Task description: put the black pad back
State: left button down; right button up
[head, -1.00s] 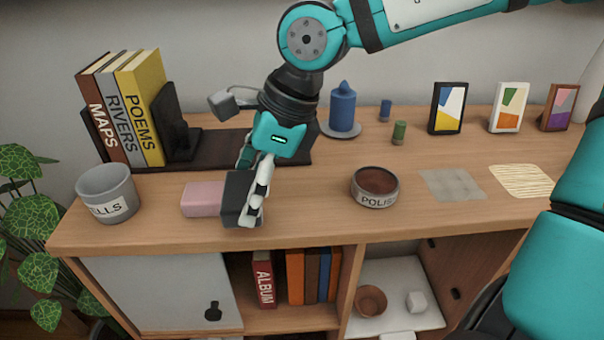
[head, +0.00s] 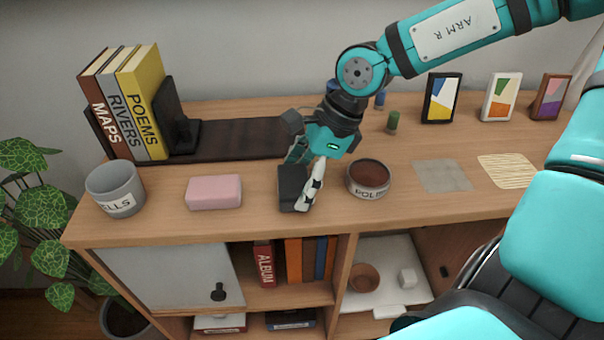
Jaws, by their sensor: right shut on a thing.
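The black pad (head: 291,186) is a dark block between the pink pad (head: 214,192) and the round POLISH tin (head: 368,178) on the wooden cabinet top. My right gripper (head: 304,190) comes down from the upper right and is shut on the black pad. Its pale finger lies along the pad's right side; the other finger is mostly hidden behind the hand and pad. I cannot tell whether the pad touches the wood or hangs just above it. My left gripper is not in view.
A grey pot (head: 116,188) stands at the left front. Books (head: 128,103) with a black bookend are on a dark board (head: 235,138) behind. A grey cloth square (head: 442,176) and a striped mat (head: 507,171) lie right of the tin. Picture frames (head: 498,98) stand behind.

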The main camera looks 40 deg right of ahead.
jog(key=o, duration=1.1)
jog(key=shift+f, duration=0.1)
jog(key=shift+c, duration=0.2)
jog(key=shift+d+r, duration=0.2)
jog(key=shift+r, duration=0.4)
jog(key=b+v, duration=0.1)
jog(key=v, duration=0.9)
jog(key=shift+d+r, duration=0.2)
jog(key=shift+r, duration=0.15)
jog(key=shift+s+f, duration=0.1)
jog(key=shift+s, duration=0.1)
